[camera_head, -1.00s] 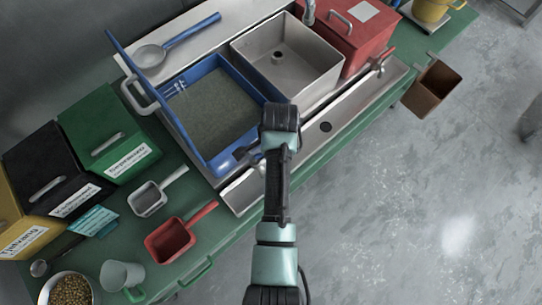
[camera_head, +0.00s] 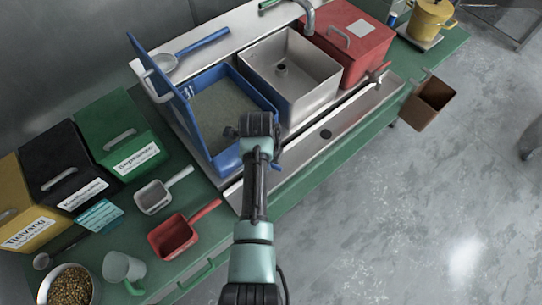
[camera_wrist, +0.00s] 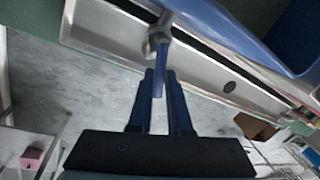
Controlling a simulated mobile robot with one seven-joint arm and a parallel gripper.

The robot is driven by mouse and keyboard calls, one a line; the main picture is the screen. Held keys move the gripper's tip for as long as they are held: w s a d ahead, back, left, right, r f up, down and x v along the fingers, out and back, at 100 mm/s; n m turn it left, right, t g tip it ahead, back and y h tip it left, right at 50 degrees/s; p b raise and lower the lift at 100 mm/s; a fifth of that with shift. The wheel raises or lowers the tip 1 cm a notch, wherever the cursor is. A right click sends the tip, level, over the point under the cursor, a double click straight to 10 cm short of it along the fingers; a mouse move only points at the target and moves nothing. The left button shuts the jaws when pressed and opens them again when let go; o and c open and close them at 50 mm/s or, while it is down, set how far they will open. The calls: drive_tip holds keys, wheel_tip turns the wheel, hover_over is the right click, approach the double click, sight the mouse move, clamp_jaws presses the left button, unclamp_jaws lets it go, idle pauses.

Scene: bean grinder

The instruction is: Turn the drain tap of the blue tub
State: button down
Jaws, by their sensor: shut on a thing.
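The blue tub (camera_head: 227,160) stands on the bench, holding a grey-green fill, with its blue lid raised at the left. In the wrist view the tub's wall (camera_wrist: 225,35) fills the upper right. Its drain tap has a metal body (camera_wrist: 157,38) and a blue lever (camera_wrist: 158,78) pointing toward my gripper. My gripper (camera_wrist: 158,88) is shut on the lever, one finger on each side. In the head view my wrist covers part of the tub's front, and the tap is hard to make out.
A steel gutter (camera_head: 345,122) with a drain hole runs along the bench front below the tub. A steel sink (camera_head: 318,88) and a red box (camera_head: 345,50) stand to the right. A red scoop (camera_head: 172,236) lies at the left. The floor in front is clear.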

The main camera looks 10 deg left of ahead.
drive_tip(key=shift+s+a+m+h, duration=0.1)
drive_tip(key=shift+s+a+m, duration=0.1)
drive_tip(key=shift+m, duration=0.55)
drive_tip(key=shift+s+a+m+h, duration=0.1)
drive_tip(key=shift+s+a+m, duration=0.1)
drive_tip(key=shift+m, duration=0.5)
drive_tip(key=shift+s+a+m+h, duration=0.1)
drive_tip(key=shift+s+m, duration=0.1)
drive_tip(key=shift+m, duration=0.55)
drive_tip(key=c, duration=0.8)
unclamp_jaws()
drive_tip(key=shift+c, duration=0.2)
drive_tip(key=b+v, duration=0.1)
drive_tip(key=v, duration=1.2)
drive_tip(key=shift+w+b, duration=0.2)
drive_tip(key=shift+b, duration=0.2)
drive_tip(key=shift+a, duration=0.1)
